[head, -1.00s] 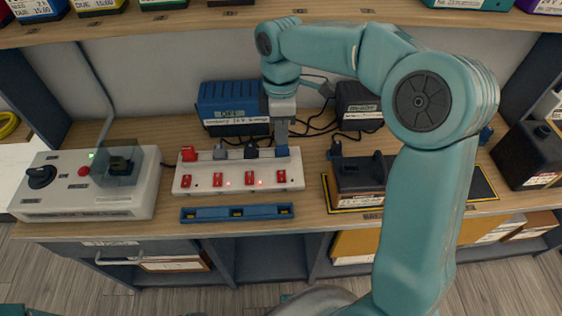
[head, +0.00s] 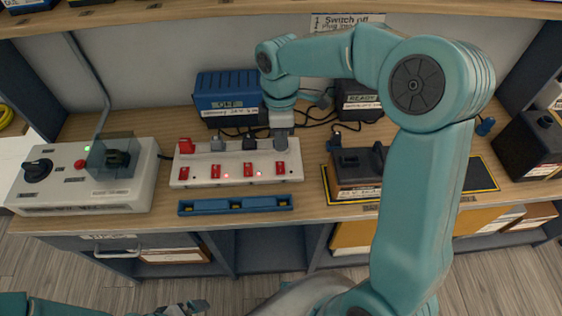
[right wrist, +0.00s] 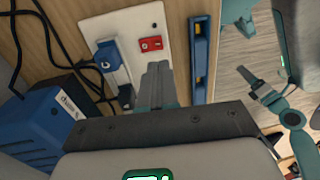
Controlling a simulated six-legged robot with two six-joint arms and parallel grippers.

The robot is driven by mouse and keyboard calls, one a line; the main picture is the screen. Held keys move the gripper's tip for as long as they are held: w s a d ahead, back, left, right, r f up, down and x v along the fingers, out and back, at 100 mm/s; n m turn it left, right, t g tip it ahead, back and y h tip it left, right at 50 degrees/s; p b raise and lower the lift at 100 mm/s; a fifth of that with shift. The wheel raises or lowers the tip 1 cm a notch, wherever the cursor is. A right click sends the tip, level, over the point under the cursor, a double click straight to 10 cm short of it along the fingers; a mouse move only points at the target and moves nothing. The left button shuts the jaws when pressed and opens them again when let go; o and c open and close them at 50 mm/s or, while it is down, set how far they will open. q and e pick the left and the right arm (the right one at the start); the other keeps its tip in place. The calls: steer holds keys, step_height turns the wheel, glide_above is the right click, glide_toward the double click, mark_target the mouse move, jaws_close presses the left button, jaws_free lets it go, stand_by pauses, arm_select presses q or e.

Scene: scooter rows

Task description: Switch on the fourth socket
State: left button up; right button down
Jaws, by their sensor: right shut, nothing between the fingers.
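A white power strip (head: 235,183) lies on the bench with a row of red switches along its front. Red lights glow beside the second and third switches; I see none beside the fourth switch (head: 280,168), which also shows in the right wrist view (right wrist: 151,43). Red (head: 186,146), grey (head: 218,144) and black (head: 249,143) plugs sit in the first three sockets. The blue fourth plug (right wrist: 108,53) is hidden in the head view. My right gripper (head: 281,148) is shut and empty, just behind the fourth switch; contact is unclear. My left gripper (head: 188,308) is at the bottom edge, partly cut off.
A blue tray (head: 235,204) lies in front of the strip. A grey control box (head: 85,180) stands left, a dark device (head: 357,168) on a mat right. A blue charger (head: 228,98) and loose cables are behind. A shelf (head: 200,22) overhangs the bench.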

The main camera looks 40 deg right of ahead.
mark_target(281, 171)
steer(key=f, duration=0.8)
steer(key=shift+s+a+f, duration=0.2)
steer(key=shift+s+a, duration=0.05)
steer(key=shift+s, duration=0.1)
steer(key=shift+f+b, duration=0.3)
steer(key=shift+s+r, duration=0.15)
